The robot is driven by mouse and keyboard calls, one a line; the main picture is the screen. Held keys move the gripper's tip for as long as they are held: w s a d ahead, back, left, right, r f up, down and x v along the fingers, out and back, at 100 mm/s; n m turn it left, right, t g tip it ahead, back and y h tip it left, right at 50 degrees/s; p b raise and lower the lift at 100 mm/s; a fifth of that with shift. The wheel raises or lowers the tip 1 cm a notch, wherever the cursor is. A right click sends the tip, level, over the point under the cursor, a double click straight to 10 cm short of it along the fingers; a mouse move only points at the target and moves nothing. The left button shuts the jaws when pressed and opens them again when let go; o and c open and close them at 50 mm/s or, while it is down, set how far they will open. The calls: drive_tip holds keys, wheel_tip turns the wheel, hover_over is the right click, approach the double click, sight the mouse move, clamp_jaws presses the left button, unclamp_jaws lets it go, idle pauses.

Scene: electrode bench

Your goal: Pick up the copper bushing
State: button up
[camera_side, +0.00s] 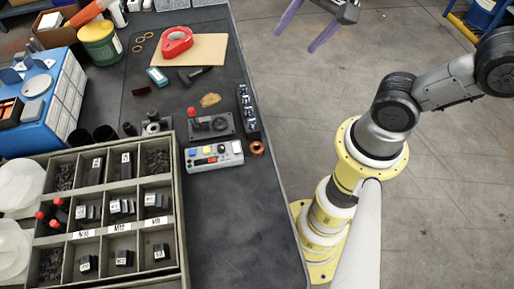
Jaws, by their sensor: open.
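The copper bushing (257,149) is a small, short copper-coloured ring. It rests on the dark bench top close to the bench's right edge, just right of a grey control box. My gripper (295,42) is at the top of the side view, with two purple fingers spread apart and nothing between them. It appears over the floor, right of the bench and well away from the bushing. The upper part of my gripper is cut off by the picture's edge.
A grey button box (214,157), a joystick unit (209,125) and a dark terminal strip (248,112) crowd the bushing's left and far side. A compartment tray (179,215) stands left. The bench (235,225) is clear in front. Tape (177,42) lies farther back.

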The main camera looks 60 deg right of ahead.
drive_tip(key=w+a+f+m+g, duration=0.2)
drive_tip(key=w+a+f+m, duration=0.3)
drive_tip(key=f+m, duration=0.15)
drive_tip(key=g, duration=0.3)
hover_over(257, 144)
wheel_tip(257, 144, down, 9)
drive_tip(key=shift+m, duration=0.45)
drive_tip(key=f, duration=0.9)
drive_tip(key=a+f, duration=0.1)
drive_tip(key=f, duration=0.3)
drive_tip(key=shift+s+f, duration=0.15)
drive_tip(key=shift+s, duration=0.15)
drive_tip(key=shift+c, duration=0.2)
clamp_jaws()
